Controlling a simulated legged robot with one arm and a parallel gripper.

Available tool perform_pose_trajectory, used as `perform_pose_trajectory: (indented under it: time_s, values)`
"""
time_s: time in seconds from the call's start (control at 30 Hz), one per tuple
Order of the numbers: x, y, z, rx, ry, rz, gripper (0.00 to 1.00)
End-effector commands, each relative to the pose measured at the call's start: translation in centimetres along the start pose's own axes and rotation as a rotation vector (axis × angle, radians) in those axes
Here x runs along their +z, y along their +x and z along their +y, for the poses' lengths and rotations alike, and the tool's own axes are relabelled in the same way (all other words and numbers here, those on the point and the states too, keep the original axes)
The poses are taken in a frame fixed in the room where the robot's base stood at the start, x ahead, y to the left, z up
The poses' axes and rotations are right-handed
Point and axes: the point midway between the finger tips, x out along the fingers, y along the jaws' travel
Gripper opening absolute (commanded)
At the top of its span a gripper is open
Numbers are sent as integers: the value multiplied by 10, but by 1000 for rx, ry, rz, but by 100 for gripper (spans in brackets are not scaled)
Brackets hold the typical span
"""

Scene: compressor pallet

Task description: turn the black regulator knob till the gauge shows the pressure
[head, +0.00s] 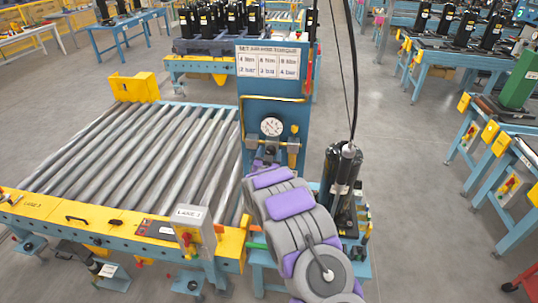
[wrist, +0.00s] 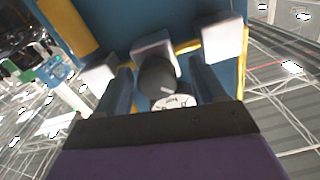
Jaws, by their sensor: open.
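The black regulator knob (wrist: 158,79) shows in the wrist view, round and dark, in front of a light grey body (wrist: 155,48). My gripper (wrist: 161,56) is open, with one finger on each side of the knob and a visible gap on both sides. The white dial gauge (wrist: 174,102) is partly cut off by my gripper's dark edge there. In the head view the gauge (head: 271,126) sits on the blue panel (head: 262,105); its reading is too small to tell. My arm hides the knob in the head view, and my gripper (head: 264,163) is just below the gauge.
A sign with three cards (head: 268,62) is atop the panel. A roller conveyor (head: 120,150) lies left, with a grey switch box (head: 192,232) at its front. A black compressor (head: 341,180) with a hanging cable stands close right. Open floor lies further right.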

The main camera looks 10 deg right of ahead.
Motion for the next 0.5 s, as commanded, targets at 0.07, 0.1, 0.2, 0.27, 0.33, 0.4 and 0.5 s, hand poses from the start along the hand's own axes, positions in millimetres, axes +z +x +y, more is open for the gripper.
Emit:
perform_pose_trajectory:
  time_s: [0.07, 0.1, 0.2, 0.27, 0.33, 0.4, 0.5]
  values:
    - [-1, 2, 0, 0, 1, 1, 69]
    - [-1, 2, 1, 0, 1, 1, 69]
    - [-1, 3, 2, 0, 2, 0, 69]
    - [-1, 3, 2, 0, 2, 0, 69]
    - [-1, 3, 2, 0, 2, 0, 67]
    - [-1, 3, 2, 0, 1, 0, 61]
    - [0, 2, 0, 0, 0, 0, 51]
